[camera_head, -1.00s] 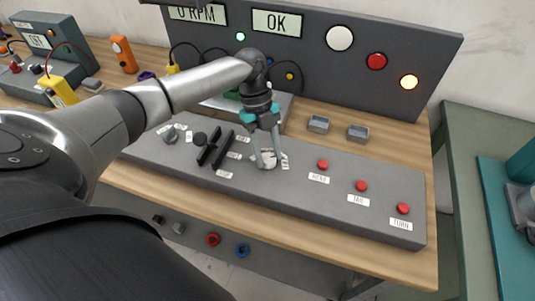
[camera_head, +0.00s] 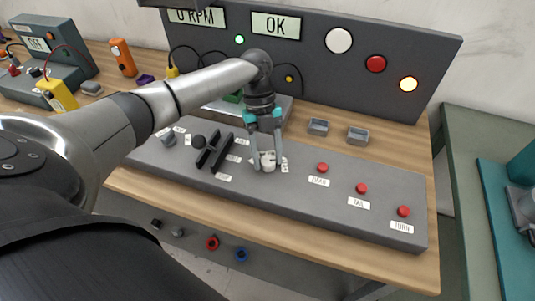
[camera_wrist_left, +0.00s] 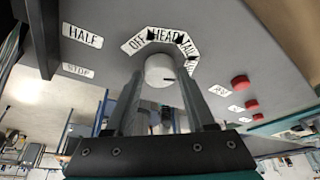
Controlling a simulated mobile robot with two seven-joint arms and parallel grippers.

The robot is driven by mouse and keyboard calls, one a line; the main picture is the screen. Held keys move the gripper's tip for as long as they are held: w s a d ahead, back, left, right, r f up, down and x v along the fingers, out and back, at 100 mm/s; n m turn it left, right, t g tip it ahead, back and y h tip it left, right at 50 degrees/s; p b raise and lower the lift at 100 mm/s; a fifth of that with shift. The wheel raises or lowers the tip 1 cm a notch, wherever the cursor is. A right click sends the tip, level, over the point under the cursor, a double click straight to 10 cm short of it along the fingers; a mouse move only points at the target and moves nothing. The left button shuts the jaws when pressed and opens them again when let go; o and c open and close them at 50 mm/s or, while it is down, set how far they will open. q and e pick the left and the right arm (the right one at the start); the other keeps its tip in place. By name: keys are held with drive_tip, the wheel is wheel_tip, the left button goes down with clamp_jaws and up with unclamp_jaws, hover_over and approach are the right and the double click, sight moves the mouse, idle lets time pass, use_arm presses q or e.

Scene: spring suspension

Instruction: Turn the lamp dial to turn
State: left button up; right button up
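The lamp dial (camera_head: 268,161) is a small pale round knob on the grey sloping console (camera_head: 310,205). In the left wrist view the dial (camera_wrist_left: 160,70) has labels OFF, HEAD and TAIL around its far side; a further label is partly hidden by the right finger. A short dark mark shows on its side. My left gripper (camera_head: 267,160) points down with one finger on each side of the dial. The fingers stand apart and look slightly clear of the knob. My right gripper is not in view.
Three red buttons (camera_head: 362,188) labelled HEAD, TAIL and TURN sit right of the dial. The back panel (camera_head: 437,60) has a lit amber lamp (camera_head: 409,84) and an OK display. Two small grey trays (camera_head: 318,127) lie behind the console.

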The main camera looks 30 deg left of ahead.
use_arm(q)
drive_tip(key=o, duration=0.3)
drive_tip(key=v, duration=1.5)
drive_tip(key=shift+r, duration=0.1)
